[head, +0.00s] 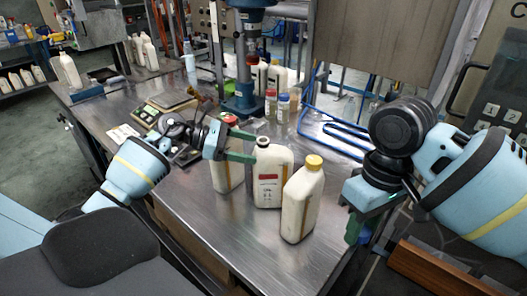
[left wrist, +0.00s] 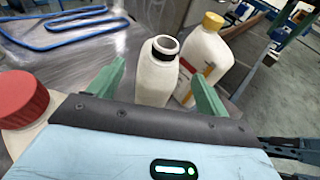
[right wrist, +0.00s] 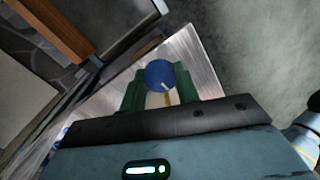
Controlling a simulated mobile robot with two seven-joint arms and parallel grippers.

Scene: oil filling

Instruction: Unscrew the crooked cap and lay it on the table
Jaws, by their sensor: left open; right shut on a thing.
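The middle white bottle (head: 272,180) stands upright on the metal table (head: 195,215), with a bare open mouth and a dark ring on its neck. My left gripper (head: 246,147) is open, its green fingers at the neck's left. In the left wrist view the bottle (left wrist: 156,80) shows between the spread fingers. My right gripper (head: 358,228) is at the table's right edge, shut on a blue cap (right wrist: 160,74). The cap is held between its green fingers. In the head view only a bit of blue shows. I cannot tell whether the cap touches anything below.
A scale (head: 163,108), a blue press (head: 245,95) and blue tubing (head: 345,135) are further back. The front table is clear.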

